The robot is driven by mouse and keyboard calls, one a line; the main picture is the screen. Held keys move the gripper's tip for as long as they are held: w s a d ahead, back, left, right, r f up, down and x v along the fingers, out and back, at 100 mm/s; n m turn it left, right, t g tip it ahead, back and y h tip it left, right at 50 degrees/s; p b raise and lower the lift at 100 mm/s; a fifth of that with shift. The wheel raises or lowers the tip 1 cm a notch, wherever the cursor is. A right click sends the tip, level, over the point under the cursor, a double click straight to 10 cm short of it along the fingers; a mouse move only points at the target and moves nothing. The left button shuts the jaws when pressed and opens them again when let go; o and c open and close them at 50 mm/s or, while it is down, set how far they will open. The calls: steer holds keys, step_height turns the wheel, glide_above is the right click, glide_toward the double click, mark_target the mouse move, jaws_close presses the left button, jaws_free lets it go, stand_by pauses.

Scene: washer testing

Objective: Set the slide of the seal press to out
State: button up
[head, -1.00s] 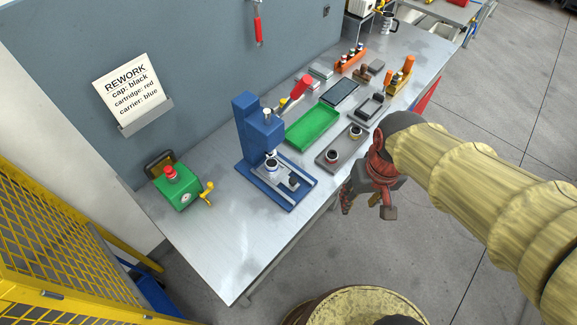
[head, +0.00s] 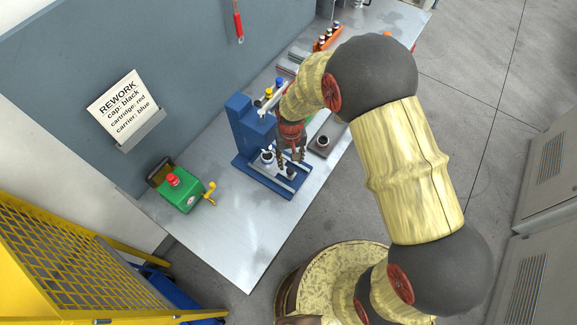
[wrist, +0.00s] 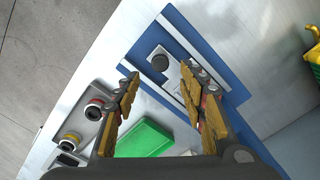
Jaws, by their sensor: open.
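The blue seal press (head: 250,128) stands on the bench, its base (head: 277,187) toward the bench's front edge. My gripper (head: 291,158) is open and empty over the front of the press. In the wrist view the knob shows between the fingertips (wrist: 160,72); contact cannot be told. My arm and gripper partly hide the slide in the head view.
A green box with a red button (head: 180,190) and a yellow handle stands left of the press. A grey plate with cups (wrist: 92,110) and a green tray (wrist: 145,139) lie beside it. The bench's front left (head: 240,235) is clear.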

mark_target(290, 170)
step_height(290, 170, down, 7)
steer(key=shift+r, duration=0.1)
steer(key=shift+c, duration=0.7)
jaws_close()
stand_by(0.5)
